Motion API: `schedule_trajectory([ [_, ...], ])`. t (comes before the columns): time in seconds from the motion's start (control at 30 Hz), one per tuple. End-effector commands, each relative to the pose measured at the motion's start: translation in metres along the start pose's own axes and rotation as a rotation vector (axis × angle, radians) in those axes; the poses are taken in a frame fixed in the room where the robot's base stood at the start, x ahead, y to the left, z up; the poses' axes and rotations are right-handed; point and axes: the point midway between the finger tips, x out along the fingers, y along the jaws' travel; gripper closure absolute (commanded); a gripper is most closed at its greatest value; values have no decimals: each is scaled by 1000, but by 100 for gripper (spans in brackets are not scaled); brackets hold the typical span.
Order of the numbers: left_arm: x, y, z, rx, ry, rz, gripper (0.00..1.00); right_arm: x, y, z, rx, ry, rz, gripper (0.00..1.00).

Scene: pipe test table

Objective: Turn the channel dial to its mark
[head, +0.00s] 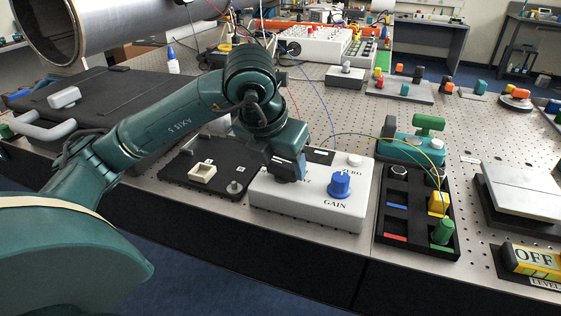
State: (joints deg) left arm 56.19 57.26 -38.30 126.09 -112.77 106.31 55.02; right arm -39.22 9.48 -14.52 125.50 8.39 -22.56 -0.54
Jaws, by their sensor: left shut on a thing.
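A white box (313,205) sits near the front edge of the table. It carries a blue knob (341,184) labelled GAIN and a small white knob (355,160) labelled ZERO. My left gripper (286,176) reaches down onto the left part of the box's top, left of the blue knob. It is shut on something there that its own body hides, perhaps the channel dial. I cannot see the dial, its pointer or its mark. My right gripper is out of view.
A black tray (382,243) with coloured plugs stands close on the right. A black plate (178,181) with a cream socket lies on the left. A teal device (412,150) stands behind the tray. Thin wires arc over the box.

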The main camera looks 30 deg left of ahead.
Motion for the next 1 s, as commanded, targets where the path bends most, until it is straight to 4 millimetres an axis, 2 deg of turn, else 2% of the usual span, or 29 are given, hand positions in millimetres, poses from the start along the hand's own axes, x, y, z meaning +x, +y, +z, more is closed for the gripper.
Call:
schedule_trajectory([
  [0.57, -1, 0, 0, -30, -2, 12, 65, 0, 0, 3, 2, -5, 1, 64],
  [0.6, -1, 0, 0, -30, -2, 12, 39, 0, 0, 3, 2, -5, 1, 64],
  [0.83, 0, 0, 0, -28, -1, 11, 20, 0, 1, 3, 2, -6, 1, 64],
  [1.0, 0, 0, 0, -27, 0, 11, 20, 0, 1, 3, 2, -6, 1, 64],
])
